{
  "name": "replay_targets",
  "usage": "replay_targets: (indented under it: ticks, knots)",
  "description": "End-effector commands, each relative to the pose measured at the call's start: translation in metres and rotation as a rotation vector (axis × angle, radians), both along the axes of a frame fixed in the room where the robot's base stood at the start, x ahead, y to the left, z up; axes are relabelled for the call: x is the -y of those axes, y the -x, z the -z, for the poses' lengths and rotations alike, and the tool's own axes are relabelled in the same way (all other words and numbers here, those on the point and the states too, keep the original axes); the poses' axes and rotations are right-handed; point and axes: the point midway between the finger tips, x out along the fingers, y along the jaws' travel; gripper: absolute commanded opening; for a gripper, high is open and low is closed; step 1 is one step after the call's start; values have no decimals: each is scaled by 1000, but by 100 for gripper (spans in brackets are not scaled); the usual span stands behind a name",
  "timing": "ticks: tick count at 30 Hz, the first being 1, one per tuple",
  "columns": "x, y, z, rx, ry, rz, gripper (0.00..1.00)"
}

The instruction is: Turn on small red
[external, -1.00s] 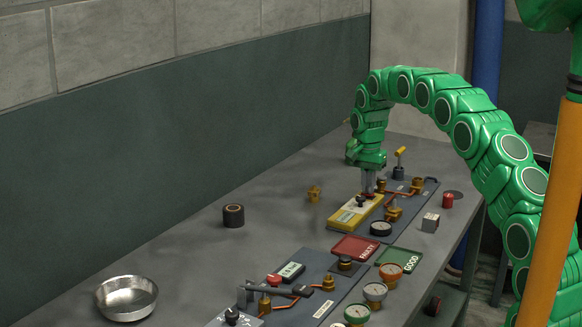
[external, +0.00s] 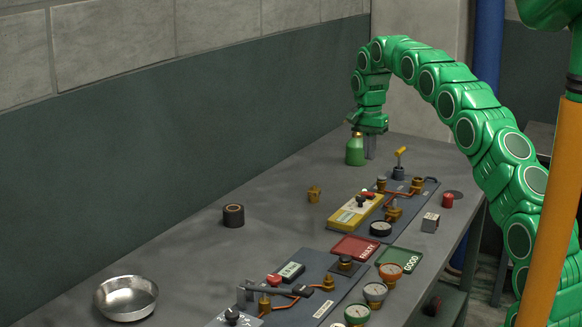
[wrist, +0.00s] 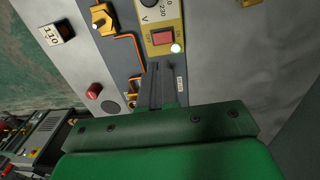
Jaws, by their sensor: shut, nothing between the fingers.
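A yellow box (external: 350,214) sits on the far grey panel. Its red rocker switch (external: 367,195) shows at its far end, and more clearly in the wrist view (wrist: 162,37), between ON and OFF lettering too small to read surely. A small lamp (wrist: 176,48) beside the switch glows white. My gripper (external: 371,156) is shut and empty, raised above the table behind the box, apart from the switch. In the wrist view my shut fingers (wrist: 155,68) point toward the switch end of the box.
A green bottle (external: 355,150) stands close left of my gripper. A yellow-handled valve (external: 399,160), a red cylinder (external: 447,200) and a small marked block (external: 430,222) are near the panel. Red and green trays (external: 400,262) lie in front. The table's left middle is mostly clear.

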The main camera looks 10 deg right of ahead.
Motion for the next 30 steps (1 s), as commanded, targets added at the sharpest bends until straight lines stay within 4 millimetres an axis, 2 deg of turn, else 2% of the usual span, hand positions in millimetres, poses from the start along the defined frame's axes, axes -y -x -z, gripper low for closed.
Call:
replay_targets:
  ticks: [3,9,23,26,30]
  knots:
    - [-1,-1,-16,1,0,-1,0]
    - [-2,-2,-31,6,-1,-1,0]
    - [-2,-1,-34,6,-1,-2,0]
    - [0,3,-38,3,-1,-9,0]
    - [5,18,-50,-2,-2,-36,0]
